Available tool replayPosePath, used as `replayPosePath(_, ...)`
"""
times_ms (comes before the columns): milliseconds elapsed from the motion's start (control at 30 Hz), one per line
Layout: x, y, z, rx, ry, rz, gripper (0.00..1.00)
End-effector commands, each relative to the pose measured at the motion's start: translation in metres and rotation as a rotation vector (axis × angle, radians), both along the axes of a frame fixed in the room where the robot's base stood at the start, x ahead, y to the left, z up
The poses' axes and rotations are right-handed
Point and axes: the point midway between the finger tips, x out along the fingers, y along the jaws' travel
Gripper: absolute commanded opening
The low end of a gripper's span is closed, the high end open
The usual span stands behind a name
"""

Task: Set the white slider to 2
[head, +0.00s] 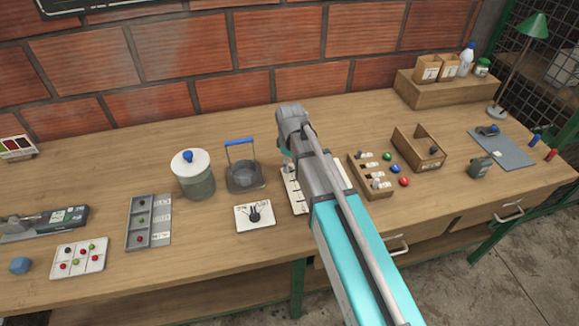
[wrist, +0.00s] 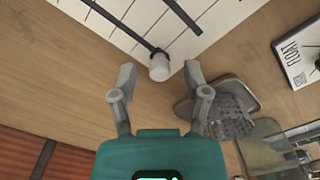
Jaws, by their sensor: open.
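The white slider (wrist: 159,66) is a short white knob at the edge of a white panel (wrist: 205,14) with dark slots and thin tick lines. In the wrist view, it sits at the near end of one slot. My gripper (wrist: 160,78) is open, with one finger on each side of the knob and apart from it. I cannot read any number on the panel. In the head view, the panel (head: 294,193) is mostly hidden behind my arm, and the slider and my fingertips cannot be made out there.
A wire basket (wrist: 230,110) on a grey tray stands close by my right finger; its blue handle (head: 240,142) shows in the head view. A white dial card (head: 245,223) lies left of the panel. A wooden holder (head: 371,190) with several pegs stands right.

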Motion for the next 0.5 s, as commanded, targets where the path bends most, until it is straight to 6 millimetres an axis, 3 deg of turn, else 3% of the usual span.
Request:
replayPosePath(367, 0.0000, 0.0000, -0.0016, 0.000, 0.000, 0.000, 0.61)
replayPosePath(500, 0.0000, 0.0000, -0.0016, 0.000, 0.000, 0.000, 0.39)
